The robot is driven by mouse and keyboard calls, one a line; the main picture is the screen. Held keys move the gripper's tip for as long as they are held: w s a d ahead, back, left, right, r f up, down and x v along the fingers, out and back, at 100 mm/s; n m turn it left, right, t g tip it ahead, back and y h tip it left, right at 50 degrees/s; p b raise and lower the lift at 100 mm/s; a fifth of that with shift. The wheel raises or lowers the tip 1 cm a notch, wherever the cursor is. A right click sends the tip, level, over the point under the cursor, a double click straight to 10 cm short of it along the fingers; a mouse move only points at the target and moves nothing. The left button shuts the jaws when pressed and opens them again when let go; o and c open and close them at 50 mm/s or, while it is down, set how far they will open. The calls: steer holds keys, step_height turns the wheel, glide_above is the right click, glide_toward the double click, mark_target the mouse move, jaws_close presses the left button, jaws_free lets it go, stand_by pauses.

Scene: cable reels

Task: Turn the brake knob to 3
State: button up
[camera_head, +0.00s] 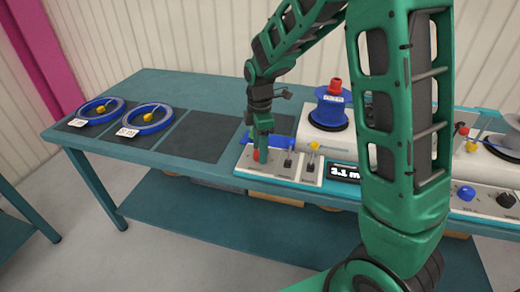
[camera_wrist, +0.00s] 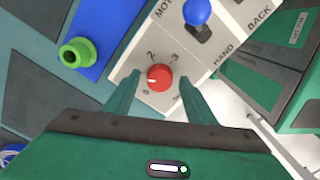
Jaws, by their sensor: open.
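The brake knob (camera_wrist: 160,76) is a small red dial on a pale panel (camera_wrist: 215,45). Its white mark points to the left in the wrist view, and the printed 2 and 3 are above it. The mark is not at the 3. My gripper (camera_wrist: 159,84) is open, with one finger on each side of the knob; I cannot tell whether either touches it. In the head view my gripper (camera_head: 263,150) points down at the panel's left end, with the red knob (camera_head: 256,155) partly hidden beside it.
A blue-knobbed lever (camera_wrist: 196,12) and a green ring-shaped part (camera_wrist: 75,52) are close by. A blue reel (camera_head: 334,108) stands behind the panel near a display (camera_head: 343,172) reading about 3.1 m. Two blue coils (camera_head: 147,117) lie on mats at left; one mat (camera_head: 197,136) is empty.

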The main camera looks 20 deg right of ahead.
steer(key=shift+f, duration=0.35)
steer(key=c, duration=1)
steer(key=shift+d, duration=0.2)
steer(key=shift+c, duration=0.2)
steer(key=shift+a, duration=0.1)
